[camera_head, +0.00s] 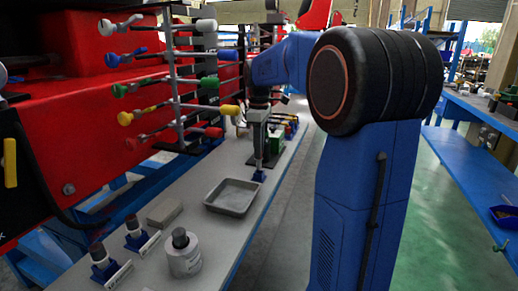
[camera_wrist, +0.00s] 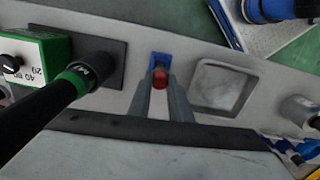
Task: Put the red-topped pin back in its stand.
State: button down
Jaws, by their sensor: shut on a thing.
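The red-topped pin (camera_wrist: 160,78) shows its red top between my fingertips in the wrist view. My gripper (camera_wrist: 160,84) is shut on it. The blue stand (camera_wrist: 160,60) is right at the fingertips in the wrist view, at the pin's far side. In the head view my gripper (camera_head: 260,163) points down just above the blue stand (camera_head: 259,176) on the grey bench. The pin's lower part is hidden, and I cannot tell whether it is inside the stand.
A shallow metal tray (camera_head: 232,197) lies close to the stand. A metal weight (camera_head: 184,257), a grey block (camera_head: 165,212) and two dark-topped pieces in blue stands (camera_head: 98,256) are nearer. A rack with coloured handles (camera_head: 178,85) overhangs at left. A green box (camera_wrist: 40,55) stands beside my gripper.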

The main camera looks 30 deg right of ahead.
jog(key=shift+f, duration=0.2)
jog(key=shift+f, duration=1.45)
jog(key=c, duration=1.5)
grip_release()
jog(key=shift+c, duration=0.2)
jog(key=shift+r, duration=2.45)
jog(key=shift+r, duration=0.1)
notch_tip(320, 180, up, 17)
